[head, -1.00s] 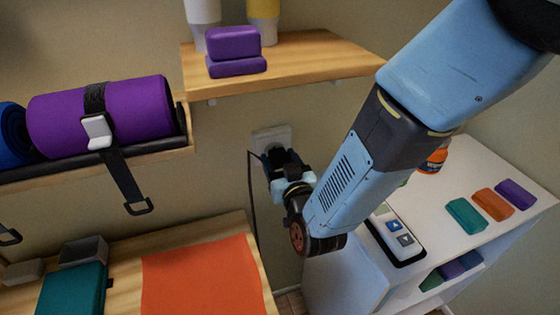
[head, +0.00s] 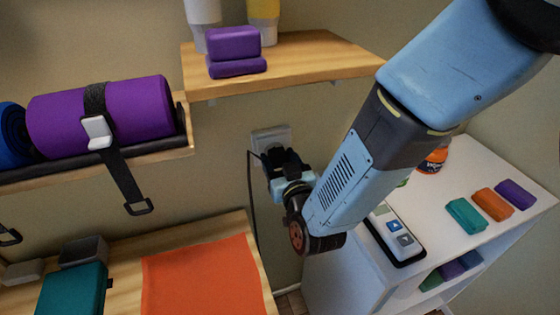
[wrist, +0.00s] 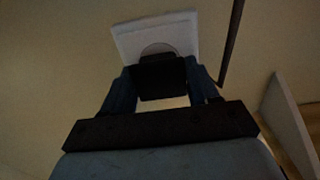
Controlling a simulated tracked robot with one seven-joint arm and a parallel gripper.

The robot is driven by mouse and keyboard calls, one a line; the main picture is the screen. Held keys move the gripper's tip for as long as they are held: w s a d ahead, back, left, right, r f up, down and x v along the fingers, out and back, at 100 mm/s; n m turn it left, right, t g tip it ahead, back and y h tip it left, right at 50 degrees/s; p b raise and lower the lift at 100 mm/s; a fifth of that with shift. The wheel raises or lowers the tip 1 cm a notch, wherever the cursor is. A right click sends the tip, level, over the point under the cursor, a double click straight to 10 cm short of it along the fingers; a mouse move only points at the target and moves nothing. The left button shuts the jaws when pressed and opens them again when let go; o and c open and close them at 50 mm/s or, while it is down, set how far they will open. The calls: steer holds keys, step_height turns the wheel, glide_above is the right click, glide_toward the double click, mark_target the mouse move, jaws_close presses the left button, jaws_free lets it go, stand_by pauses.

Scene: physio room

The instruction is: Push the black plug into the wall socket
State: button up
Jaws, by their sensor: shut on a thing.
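The white wall socket (head: 271,137) is on the wall below the wooden shelf, and it also shows at the top of the wrist view (wrist: 155,32). My gripper (head: 277,160) is right in front of the socket, shut on the black plug. In the wrist view the plug (wrist: 162,78) sits between the two fingers, its far end against or very close to the round recess of the socket. I cannot tell how deep it sits. In the head view my gripper mostly hides the plug and part of the socket.
A dark cable (head: 251,195) hangs down the wall left of my gripper. A wooden shelf (head: 300,75) with purple blocks is above. A wooden bench with an orange mat (head: 205,280) is at lower left. A white cabinet (head: 470,170) stands right, under my arm.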

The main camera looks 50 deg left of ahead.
steer(key=shift+w+a, duration=0.15)
steer(key=shift+a, duration=0.15)
steer(key=o, duration=1.1)
steer(key=shift+c, duration=0.2)
